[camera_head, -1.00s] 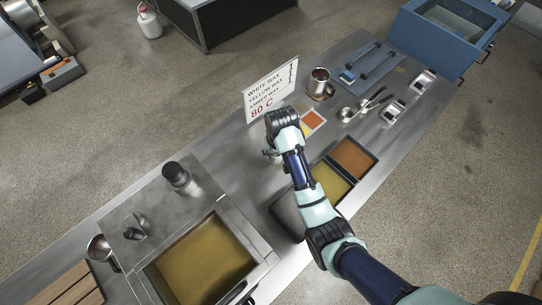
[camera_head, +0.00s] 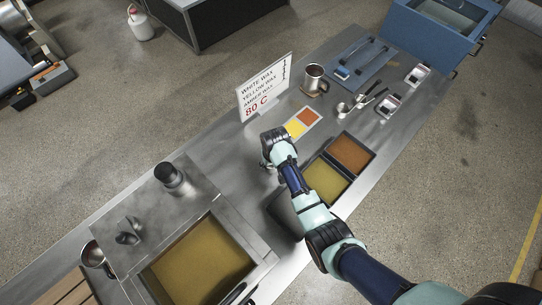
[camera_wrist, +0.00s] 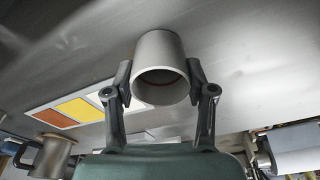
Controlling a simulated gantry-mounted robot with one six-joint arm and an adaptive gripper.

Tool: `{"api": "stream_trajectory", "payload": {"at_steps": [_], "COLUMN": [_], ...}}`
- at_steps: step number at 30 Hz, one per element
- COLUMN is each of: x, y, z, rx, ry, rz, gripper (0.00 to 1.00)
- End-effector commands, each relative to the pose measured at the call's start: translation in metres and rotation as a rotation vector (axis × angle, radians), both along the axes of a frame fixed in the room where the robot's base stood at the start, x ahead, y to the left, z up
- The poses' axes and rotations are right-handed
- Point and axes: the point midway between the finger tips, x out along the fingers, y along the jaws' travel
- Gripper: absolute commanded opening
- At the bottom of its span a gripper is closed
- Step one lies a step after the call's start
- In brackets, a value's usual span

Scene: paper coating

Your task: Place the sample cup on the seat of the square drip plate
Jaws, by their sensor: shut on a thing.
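The sample cup (camera_wrist: 159,48) is a plain grey cylinder. In the wrist view its open end faces the camera, and my gripper (camera_wrist: 160,84) is shut on it, with one finger on each side. In the head view my gripper (camera_head: 266,161) is over the bare metal bench, just left of the colour card; my wrist hides most of the cup there. I cannot pick out the square drip plate with certainty; part of the bench is hidden behind my arm.
The colour card (camera_head: 302,122) and upright wax sign (camera_head: 265,88) stand close by. A metal mug (camera_head: 314,76) is farther back. Wax trays (camera_head: 350,153) lie right of my arm. A large wax tank (camera_head: 200,262) is at the front left. Bare bench (camera_head: 215,150) lies left of my gripper.

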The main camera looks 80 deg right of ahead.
Motion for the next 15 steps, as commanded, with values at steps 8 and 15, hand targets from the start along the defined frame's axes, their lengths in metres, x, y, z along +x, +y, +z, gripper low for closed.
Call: {"api": "stream_trajectory", "payload": {"at_steps": [8,15], "x": [-0.0001,0.0000], "y": [0.0001,0.0001], "z": [-0.0024,-0.0020], "rx": [0.001,0.000], "ry": [0.001,0.000], "rz": [0.000,0.000], "gripper": [0.80,0.80]}}
